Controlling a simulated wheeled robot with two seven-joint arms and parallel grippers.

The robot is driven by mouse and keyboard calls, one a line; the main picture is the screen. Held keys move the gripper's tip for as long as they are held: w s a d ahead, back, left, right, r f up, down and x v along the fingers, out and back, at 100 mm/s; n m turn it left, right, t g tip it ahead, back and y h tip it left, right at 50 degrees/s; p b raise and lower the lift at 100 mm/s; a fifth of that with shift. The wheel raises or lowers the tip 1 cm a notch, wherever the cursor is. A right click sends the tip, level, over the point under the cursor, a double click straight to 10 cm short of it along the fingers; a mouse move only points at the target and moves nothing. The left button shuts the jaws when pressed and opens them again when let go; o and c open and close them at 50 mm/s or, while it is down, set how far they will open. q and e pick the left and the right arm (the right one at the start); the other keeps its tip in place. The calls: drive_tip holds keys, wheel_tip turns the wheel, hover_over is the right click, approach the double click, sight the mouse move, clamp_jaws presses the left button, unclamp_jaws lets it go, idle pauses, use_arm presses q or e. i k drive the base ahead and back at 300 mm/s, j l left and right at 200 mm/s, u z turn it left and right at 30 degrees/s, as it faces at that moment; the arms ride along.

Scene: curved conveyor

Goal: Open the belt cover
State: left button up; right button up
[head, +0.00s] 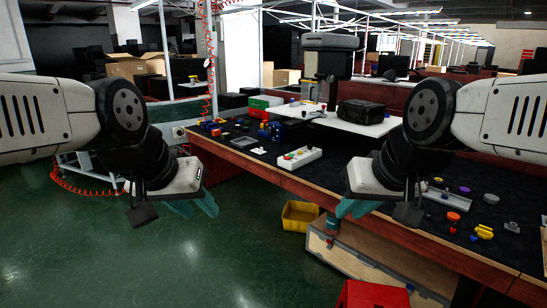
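I cannot make out a belt cover or a conveyor in the head view. My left gripper (197,208) hangs in the left middle of the head view, over the green floor and short of the workbench. Its teal fingers look spread, with nothing between them. My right gripper (355,209) hangs right of the middle, in front of the workbench's near edge. Its teal fingers also look apart and empty. Neither gripper appears to touch anything.
A dark-topped workbench (262,160) runs from the centre to the lower right, carrying a white button box (299,158), a black case (360,112) and small coloured parts. Below are a yellow bin (299,216), a wooden crate (350,262) and a red stool (372,296). Green floor lies open at left.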

sight(330, 41)
drive_tip(key=i+j+u, duration=0.15)
drive_tip(key=i+j, duration=0.55)
drive_tip(key=i+j+u, duration=0.15)
drive_tip(key=i+j, duration=0.5)
drive_tip(key=i+l+u, duration=0.15)
drive_tip(key=i+l, duration=0.25)
drive_tip(key=i, duration=0.3)
drive_tip(key=i+l+u, duration=0.1)
drive_tip(key=i+l, duration=0.4)
drive_tip(key=i, duration=0.15)
